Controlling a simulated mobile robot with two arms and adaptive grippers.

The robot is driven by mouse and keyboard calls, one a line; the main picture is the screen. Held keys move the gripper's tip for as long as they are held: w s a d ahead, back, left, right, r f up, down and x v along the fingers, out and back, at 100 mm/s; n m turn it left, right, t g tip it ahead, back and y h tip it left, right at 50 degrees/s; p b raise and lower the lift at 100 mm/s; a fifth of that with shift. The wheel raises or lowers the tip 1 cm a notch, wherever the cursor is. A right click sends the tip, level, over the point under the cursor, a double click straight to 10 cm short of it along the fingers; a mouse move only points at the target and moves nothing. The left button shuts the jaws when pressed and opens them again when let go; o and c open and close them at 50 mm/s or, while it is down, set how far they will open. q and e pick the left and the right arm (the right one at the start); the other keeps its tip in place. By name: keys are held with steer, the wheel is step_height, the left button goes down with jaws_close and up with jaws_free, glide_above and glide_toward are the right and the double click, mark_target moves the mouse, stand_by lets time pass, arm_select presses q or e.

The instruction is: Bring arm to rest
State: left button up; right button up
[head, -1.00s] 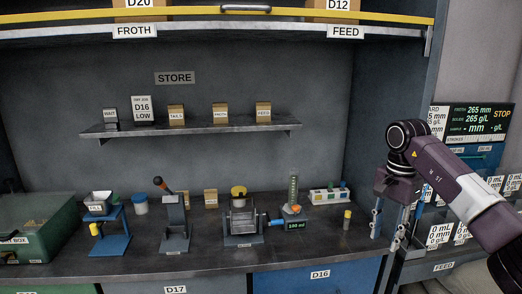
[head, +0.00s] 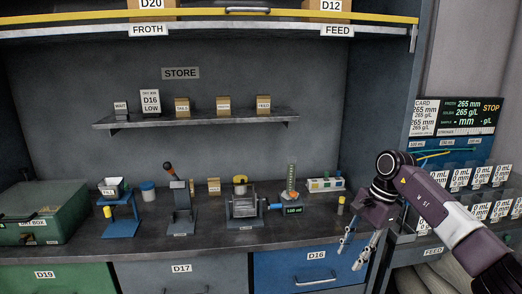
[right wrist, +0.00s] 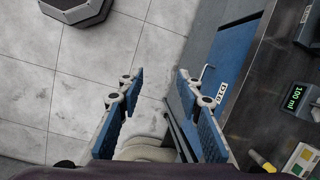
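My right arm comes in from the right in the head view. Its gripper (head: 356,250) hangs in front of the bench's right end, fingers pointing down. In the right wrist view the two blue-padded fingers (right wrist: 157,95) stand apart with nothing between them, above the floor and beside the blue drawer front. My left gripper does not show in either view.
The bench (head: 150,248) carries a green box (head: 38,215), a blue stand (head: 121,222), a grey lever device (head: 181,205), a framed device (head: 244,208) and a 100 ml display unit (head: 291,207). A rack (head: 480,205) stands at right.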

steer(key=a+f+m+t+y, duration=0.1)
steer(key=a+f+m+y, duration=0.5)
steer(key=a, duration=0.3)
steer(key=a+f+m+t+y, duration=0.2)
steer(key=a+f+m+y, duration=0.25)
steer(key=a+f, duration=0.4)
steer(key=s+d+f+m+t+h, duration=0.25)
steer(key=f+m+t, duration=0.55)
steer(key=f+m, duration=0.95)
steer(key=s+d+f+m+g+h, duration=0.1)
steer(key=s+d+f+m+h, duration=0.4)
steer(key=s+f+m, duration=0.45)
steer(key=s+d+f+m+g+h, duration=0.1)
steer(key=s+d+f+m+h, duration=0.2)
steer(key=s+d+f+m, duration=0.5)
steer(key=s+f+m+g+h, duration=0.1)
steer(key=s+f, duration=0.4)
steer(key=s, duration=0.7)
steer(key=s+d+f+m+g+h, duration=0.1)
steer(key=s+f+m+g, duration=0.3)
steer(key=s, duration=0.9)
steer(key=s+f+m+g+h, duration=0.1)
steer(key=s+f+m, duration=0.5)
steer(key=s, duration=0.6)
steer(key=shift+s+d+g, duration=0.15)
steer(key=shift+d+g, duration=0.15)
steer(key=shift+g, duration=0.6)
